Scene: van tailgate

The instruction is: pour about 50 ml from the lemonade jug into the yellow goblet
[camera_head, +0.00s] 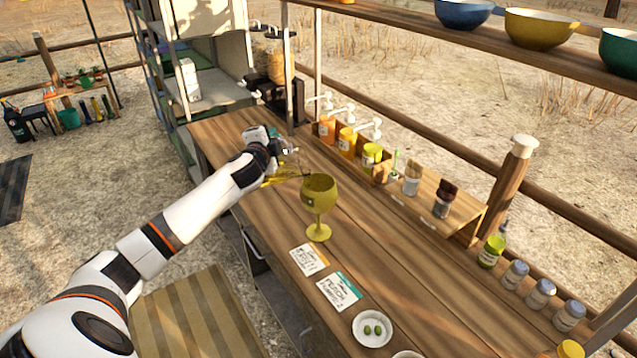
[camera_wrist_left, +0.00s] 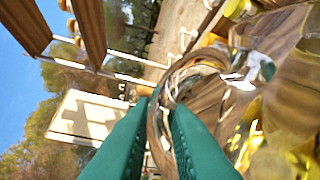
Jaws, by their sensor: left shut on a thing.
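The yellow goblet (camera_head: 319,190) stands upright on the wooden counter (camera_head: 365,205) in the head view. My left gripper (camera_head: 277,150) is shut on the clear lemonade jug (camera_head: 284,173), just left of the goblet's bowl. The jug is tilted far over, with yellow lemonade inside and its mouth end close to the goblet's rim. In the left wrist view, the green fingers (camera_wrist_left: 160,125) close on the jug's clear handle (camera_wrist_left: 172,85). Yellow lemonade (camera_wrist_left: 246,142) shows at the right there. I cannot tell whether any is flowing, nor the level inside the goblet. My right gripper is not in view.
Pump bottles (camera_head: 347,142) and a wooden holder (camera_head: 440,200) line the back edge. Several small jars stand at the right. A bowl shelf hangs above.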

